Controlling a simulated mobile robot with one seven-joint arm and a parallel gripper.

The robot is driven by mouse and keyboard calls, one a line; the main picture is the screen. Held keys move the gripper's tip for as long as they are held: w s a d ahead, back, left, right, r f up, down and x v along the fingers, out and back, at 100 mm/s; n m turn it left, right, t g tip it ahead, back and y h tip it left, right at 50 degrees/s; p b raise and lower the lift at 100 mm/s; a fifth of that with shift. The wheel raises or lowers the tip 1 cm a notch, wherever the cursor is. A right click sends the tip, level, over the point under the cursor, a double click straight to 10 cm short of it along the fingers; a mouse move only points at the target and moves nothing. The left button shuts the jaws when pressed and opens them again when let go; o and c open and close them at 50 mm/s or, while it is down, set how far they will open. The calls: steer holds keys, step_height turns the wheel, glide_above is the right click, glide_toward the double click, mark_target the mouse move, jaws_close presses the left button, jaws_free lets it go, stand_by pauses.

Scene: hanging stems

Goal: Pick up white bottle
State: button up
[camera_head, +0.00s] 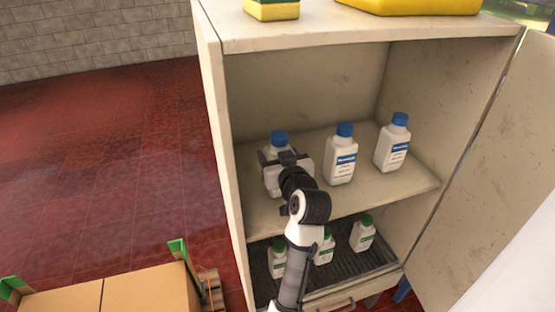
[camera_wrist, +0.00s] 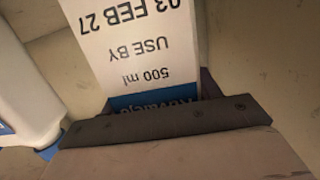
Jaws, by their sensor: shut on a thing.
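Three white bottles with blue caps stand on the cabinet's upper shelf. My gripper (camera_head: 287,162) is shut on the left white bottle (camera_head: 272,180), whose blue cap shows above the jaws. In the wrist view the held bottle's label (camera_wrist: 140,45) fills the middle, upside down, and the dark jaw edge crosses below it. The middle white bottle (camera_head: 341,160) and the right white bottle (camera_head: 392,148) stand apart from my gripper. I cannot tell whether the held bottle still touches the shelf.
The cabinet (camera_head: 215,120) has its door (camera_head: 490,190) open at the right. Several small green-capped bottles (camera_head: 362,235) stand on the lower shelf. A sponge (camera_head: 271,9) and a yellow item (camera_head: 410,5) lie on top. Cardboard boxes (camera_head: 140,293) stand at lower left on the red floor.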

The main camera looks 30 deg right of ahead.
step_height(320, 180, up, 19)
steer(key=b, duration=0.1)
steer(key=shift+r+b, duration=0.15)
steer(key=shift+b, duration=0.2)
